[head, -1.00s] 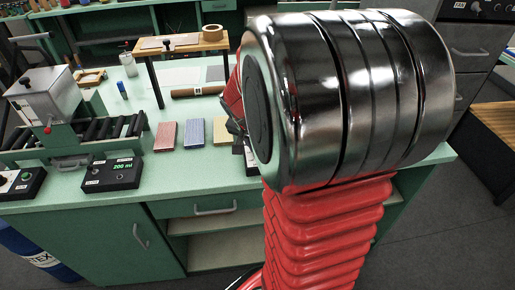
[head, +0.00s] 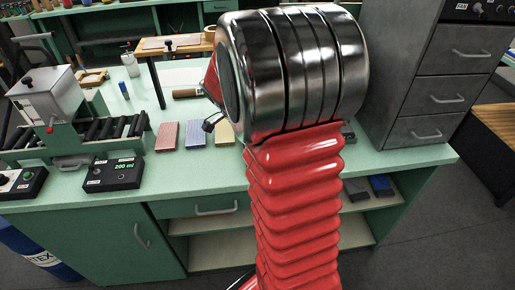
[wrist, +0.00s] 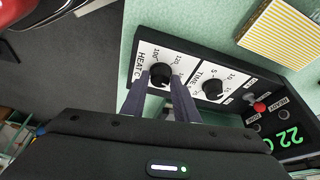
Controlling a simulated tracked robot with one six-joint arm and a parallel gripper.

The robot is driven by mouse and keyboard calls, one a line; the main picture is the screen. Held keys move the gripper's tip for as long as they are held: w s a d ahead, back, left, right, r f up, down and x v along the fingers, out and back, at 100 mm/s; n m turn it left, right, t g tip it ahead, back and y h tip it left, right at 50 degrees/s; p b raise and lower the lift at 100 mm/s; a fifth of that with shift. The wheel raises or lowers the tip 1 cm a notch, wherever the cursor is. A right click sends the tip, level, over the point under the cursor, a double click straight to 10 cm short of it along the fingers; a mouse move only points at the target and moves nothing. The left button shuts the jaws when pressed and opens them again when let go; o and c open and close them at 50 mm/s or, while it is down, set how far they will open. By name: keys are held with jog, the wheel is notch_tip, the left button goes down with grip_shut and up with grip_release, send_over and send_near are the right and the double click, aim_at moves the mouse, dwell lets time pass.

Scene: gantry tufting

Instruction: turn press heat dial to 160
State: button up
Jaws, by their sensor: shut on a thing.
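The press control box is a black box with a white HEAT panel (wrist: 146,66); it shows tilted in the wrist view. Its black heat dial (wrist: 160,74) sits between my gripper's two fingers (wrist: 160,98), which are shut on it. Marks such as 100 and 120 show near the dial, but its pointer and setting are not clear. In the head view my arm hides most of the box, and only a dark bit of my gripper (head: 212,123) shows left of the arm.
A yellow striped pad (wrist: 281,35) lies close by. A grey drawer cabinet (head: 440,80) stands at the bench's right.

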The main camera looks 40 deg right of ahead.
jog(key=m, duration=0.2)
jog(key=m+g+y, duration=0.1)
jog(key=m, duration=0.2)
jog(key=shift+w+f+m+g+y, duration=0.1)
jog(key=shift+w+m+g+y, duration=0.2)
jog(key=m, duration=0.2)
jog(key=m+y, duration=0.1)
jog(key=m, duration=0.2)
jog(key=shift+w+d+g+y, duration=0.1)
jog(key=shift+d+g+y, duration=0.1)
jog(key=shift+g+y, duration=0.15)
jog(key=o, duration=1)
jog(key=shift+o, duration=0.2)
jog(key=shift+r, duration=0.2)
jog(key=d+v, duration=0.1)
jog(key=v, duration=1.2)
jog(key=shift+w+a+r, duration=0.15)
jog(key=shift+a, duration=0.3)
